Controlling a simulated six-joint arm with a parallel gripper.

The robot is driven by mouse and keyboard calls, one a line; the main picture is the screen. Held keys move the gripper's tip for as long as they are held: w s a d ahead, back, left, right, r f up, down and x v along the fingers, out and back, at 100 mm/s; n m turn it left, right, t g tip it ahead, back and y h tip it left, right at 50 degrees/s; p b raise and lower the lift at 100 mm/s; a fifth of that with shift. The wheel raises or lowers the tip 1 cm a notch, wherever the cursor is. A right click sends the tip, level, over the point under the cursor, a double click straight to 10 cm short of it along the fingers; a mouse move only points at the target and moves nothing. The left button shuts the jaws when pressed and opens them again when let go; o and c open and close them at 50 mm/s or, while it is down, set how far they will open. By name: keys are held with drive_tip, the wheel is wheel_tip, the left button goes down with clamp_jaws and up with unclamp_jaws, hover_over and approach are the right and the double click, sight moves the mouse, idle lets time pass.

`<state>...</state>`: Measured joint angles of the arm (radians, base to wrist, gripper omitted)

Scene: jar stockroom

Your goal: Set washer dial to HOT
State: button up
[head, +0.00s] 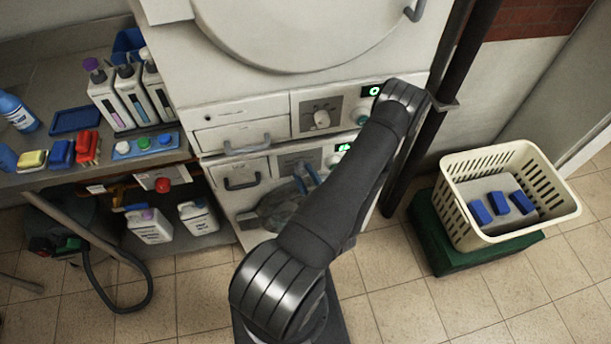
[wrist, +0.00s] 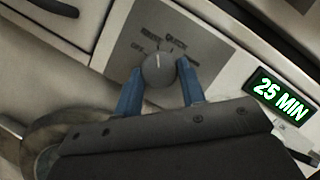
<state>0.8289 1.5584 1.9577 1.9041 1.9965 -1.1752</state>
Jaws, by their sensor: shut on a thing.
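A grey round dial (wrist: 158,70) sits on a darker grey panel in the wrist view, with a short white mark pointing up in the picture. Labels around it look like OFF, RINSE and QUICK; the mark points roughly between RINSE and QUICK. I cannot see a HOT label. My gripper (wrist: 160,82) has its blue fingers on either side of the dial, shut on it. In the head view my gripper (head: 306,180) is at the lower machine's panel (head: 292,160), and the dial there is hidden or too small to tell.
A green display (wrist: 280,98) reads 25 MIN. The upper machine has another dial (head: 321,118). A cream basket (head: 470,215) with blue blocks stands at the right. A shelf (head: 60,178) with bottles and brushes is at the left. Dark pipes (head: 436,120) run beside the machines.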

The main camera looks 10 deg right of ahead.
drive_tip(key=o, duration=1)
drive_tip(key=shift+s, duration=0.1)
drive_tip(key=shift+v, duration=8.65)
drive_tip(key=shift+d, duration=0.1)
